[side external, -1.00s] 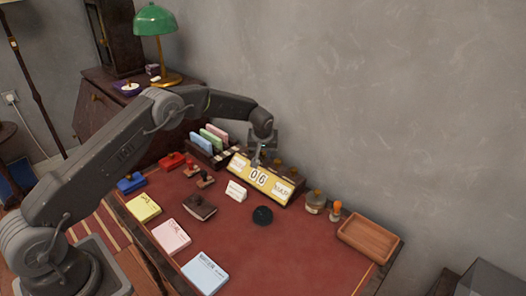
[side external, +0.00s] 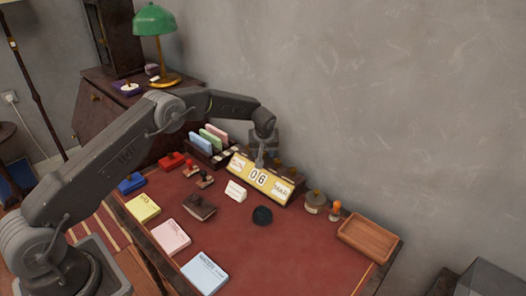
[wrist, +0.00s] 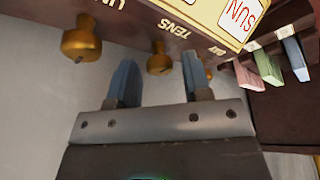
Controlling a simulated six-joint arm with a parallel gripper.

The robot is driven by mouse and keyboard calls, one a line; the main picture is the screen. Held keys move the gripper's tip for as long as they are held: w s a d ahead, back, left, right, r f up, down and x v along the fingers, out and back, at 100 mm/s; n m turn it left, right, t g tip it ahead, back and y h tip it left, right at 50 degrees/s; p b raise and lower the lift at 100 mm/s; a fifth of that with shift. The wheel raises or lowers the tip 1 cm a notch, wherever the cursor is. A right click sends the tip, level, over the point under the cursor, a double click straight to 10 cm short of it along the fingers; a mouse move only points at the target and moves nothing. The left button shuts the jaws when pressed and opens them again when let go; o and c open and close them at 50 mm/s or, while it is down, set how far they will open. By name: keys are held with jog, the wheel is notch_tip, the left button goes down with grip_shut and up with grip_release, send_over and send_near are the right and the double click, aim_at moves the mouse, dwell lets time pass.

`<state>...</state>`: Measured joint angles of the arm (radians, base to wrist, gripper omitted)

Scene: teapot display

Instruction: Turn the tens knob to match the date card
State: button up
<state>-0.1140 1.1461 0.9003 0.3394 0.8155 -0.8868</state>
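The yellow flip calendar (side external: 266,181) stands at the back of the desk and reads 06 with MAR at right. In the wrist view its top edge (wrist: 205,22) shows the labels TENS and DAY, and a SUN card. The brass tens knob (wrist: 159,57) sticks out behind the TENS label. My gripper (wrist: 158,70) is open, its two fingers apart with the tens knob showing between them near the tips; contact is not visible. In the side view my gripper (side external: 262,160) is over the calendar's back. The small white date card (side external: 236,191) stands in front; its writing is too small to read.
Another brass knob (wrist: 81,40) sits left of the tens knob, and one is partly hidden behind the right finger. Coloured cards (side external: 212,138) stand in a rack left of the calendar. Jars (side external: 315,202) and a wooden tray (side external: 366,238) lie to the right.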

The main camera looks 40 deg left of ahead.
aim_at(264, 171)
jog(key=shift+o, duration=0.5)
jog(key=shift+r, duration=0.15)
jog(key=shift+d+r, duration=0.1)
jog(key=shift+r, duration=0.2)
jog(key=v, duration=1.3)
jog(key=shift+s, duration=0.2)
jog(key=shift+f, duration=0.1)
